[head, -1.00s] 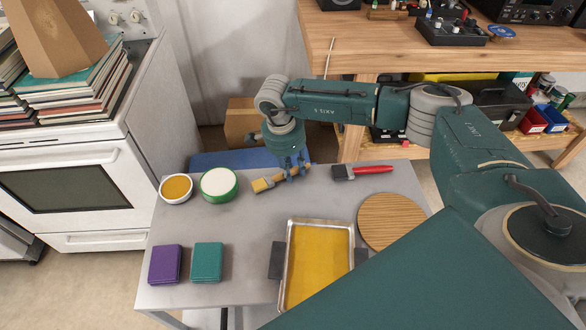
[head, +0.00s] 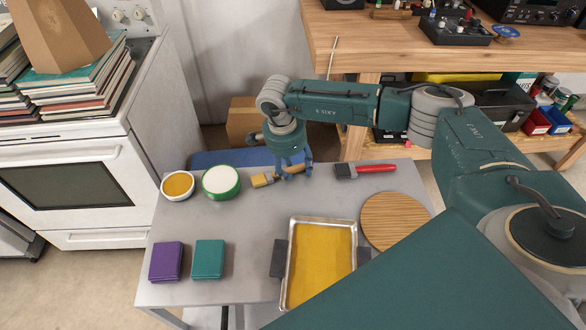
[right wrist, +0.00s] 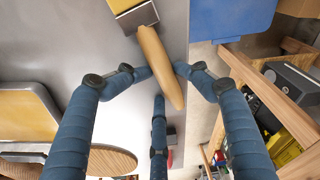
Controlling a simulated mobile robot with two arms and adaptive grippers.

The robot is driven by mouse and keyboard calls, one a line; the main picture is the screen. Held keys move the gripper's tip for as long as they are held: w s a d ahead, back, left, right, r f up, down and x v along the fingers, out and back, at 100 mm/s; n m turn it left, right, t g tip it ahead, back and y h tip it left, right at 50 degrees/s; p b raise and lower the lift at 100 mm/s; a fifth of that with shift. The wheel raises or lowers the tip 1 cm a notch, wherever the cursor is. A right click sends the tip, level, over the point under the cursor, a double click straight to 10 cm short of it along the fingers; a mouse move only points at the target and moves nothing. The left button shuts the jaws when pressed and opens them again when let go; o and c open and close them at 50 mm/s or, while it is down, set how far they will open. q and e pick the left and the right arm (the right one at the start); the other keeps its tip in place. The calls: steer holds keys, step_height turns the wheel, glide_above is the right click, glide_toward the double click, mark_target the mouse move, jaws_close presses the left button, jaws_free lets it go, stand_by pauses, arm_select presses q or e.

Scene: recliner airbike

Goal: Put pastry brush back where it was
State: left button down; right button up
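The pastry brush (head: 261,180) has pale yellow bristles, a metal band and a wooden handle. It is at the back edge of the grey table, left of the red brush. My right gripper (head: 294,172) is over its handle, fingers pointing down. In the right wrist view the fingertips (right wrist: 163,70) close in on both sides of the handle (right wrist: 157,62) and appear to touch it, with the third finger alongside. Whether the brush rests on the table or is slightly raised is hard to tell. My left gripper is not in view.
The grey table (head: 215,218) also holds a red-handled brush (head: 365,171), a white-filled green tub (head: 220,182), a yellow-filled bowl (head: 178,186), purple (head: 167,261) and teal (head: 209,259) blocks, a yellow-filled tray (head: 320,265) and a round wooden board (head: 392,221). A wooden workbench (head: 440,55) stands behind.

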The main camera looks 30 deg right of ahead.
steer(key=shift+s+d+f, duration=0.2)
steer(key=shift+s+f, duration=0.15)
steer(key=shift+r+p, duration=0.25)
steer(key=shift+p, duration=0.05)
steer(key=shift+d+r+p, duration=0.1)
steer(key=shift+r+p, duration=0.35)
step_height(320, 180, up, 12)
steer(key=a+b, duration=0.2)
steer(key=b, duration=0.1)
steer(key=shift+w, duration=0.3)
steer(key=shift+f, duration=0.1)
